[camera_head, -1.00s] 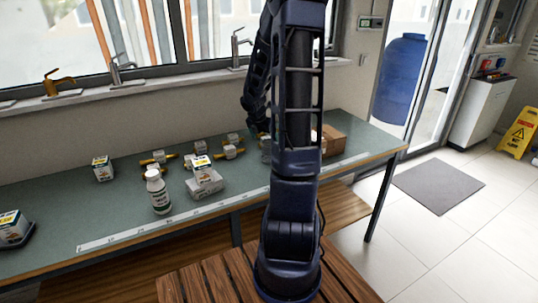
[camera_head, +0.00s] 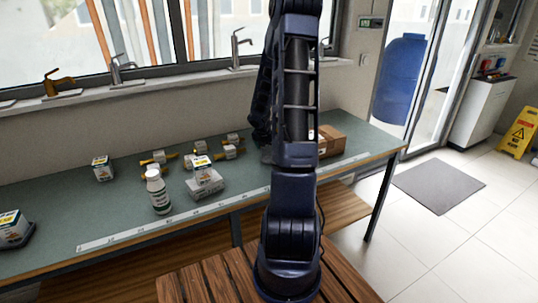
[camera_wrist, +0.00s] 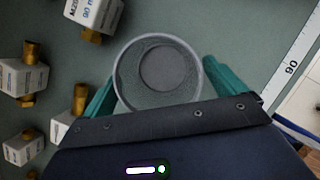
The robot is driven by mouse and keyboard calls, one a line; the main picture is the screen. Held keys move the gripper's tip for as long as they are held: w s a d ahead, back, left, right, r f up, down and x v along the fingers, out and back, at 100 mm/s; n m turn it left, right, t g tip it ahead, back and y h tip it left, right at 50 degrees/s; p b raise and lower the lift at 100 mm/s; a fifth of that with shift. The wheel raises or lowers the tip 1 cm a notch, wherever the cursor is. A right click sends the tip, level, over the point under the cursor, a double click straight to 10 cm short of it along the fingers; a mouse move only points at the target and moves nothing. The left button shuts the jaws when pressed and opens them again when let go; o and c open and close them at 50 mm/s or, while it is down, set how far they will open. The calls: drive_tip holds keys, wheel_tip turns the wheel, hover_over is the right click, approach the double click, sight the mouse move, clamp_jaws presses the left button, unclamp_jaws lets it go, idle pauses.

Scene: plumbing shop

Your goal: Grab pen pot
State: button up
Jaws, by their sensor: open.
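The pen pot (camera_wrist: 160,68) shows in the wrist view as a round, grey mesh cup seen from above, with its open rim up and its inside empty. My gripper (camera_wrist: 155,85) is open, with one teal finger on each side of the pot. The right finger looks close to the rim; I cannot tell whether either finger touches it. In the head view the pot is mostly hidden behind my arm, with only a grey bit of it (camera_head: 266,154) showing at the arm's left edge.
Several brass valves with white boxes (camera_head: 230,152) stand left of my arm. A cardboard box (camera_head: 328,140) sits right of my arm. A ruler strip (camera_head: 130,234) runs along the bench's front edge.

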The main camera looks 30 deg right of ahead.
drive_tip(key=shift+x, duration=1)
drive_tip(key=shift+c, duration=0.5)
drive_tip(key=c, duration=1)
